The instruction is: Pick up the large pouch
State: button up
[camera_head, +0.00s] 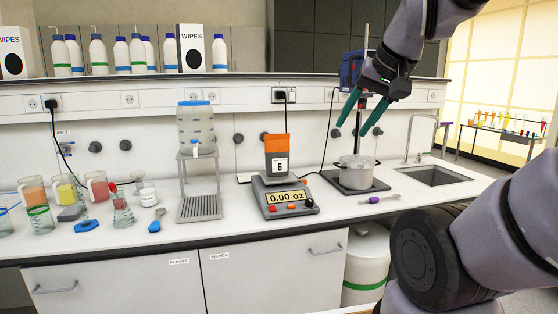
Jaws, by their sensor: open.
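A pouch-like container (277,144), orange on top and dark grey below with a white "6" label, stands upright on the scale (284,198). The scale's display reads 0.00 oz. It is the only pouch-like thing that I can make out. My gripper (351,129) is open and empty, with two teal fingers pointing down and left. It is in the air to the right of the container, above and in front of the pot area, and apart from both.
A metal pot (357,171) sits on a hot plate right of the scale. A water dispenser (196,125) on a stand (199,207) is to the left. Several beakers and jugs (97,186) crowd the far left. A purple-handled tool (379,199) lies near the counter's front edge.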

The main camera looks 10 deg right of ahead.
aim_at(277, 145)
jog(key=i+l, duration=0.1)
jog(key=l, duration=0.3)
jog(key=i+l, duration=0.15)
jog(key=l, duration=0.2)
jog(key=i+l, duration=0.1)
jog(key=l, duration=0.3)
jog(key=l+u, duration=0.25)
jog(key=u, duration=0.2)
jog(key=i+l+u, duration=0.1)
jog(key=l+u, duration=0.2)
jog(key=u, duration=0.15)
jog(key=l+u, duration=0.25)
jog(key=u, duration=0.2)
jog(key=i+l+u, duration=0.15)
jog(key=u, duration=0.3)
jog(key=i+l+u, duration=0.1)
jog(key=u, duration=0.4)
jog(key=i+l, duration=0.1)
jog(key=l, duration=0.25)
jog(key=i+l, duration=0.1)
jog(key=l, duration=0.25)
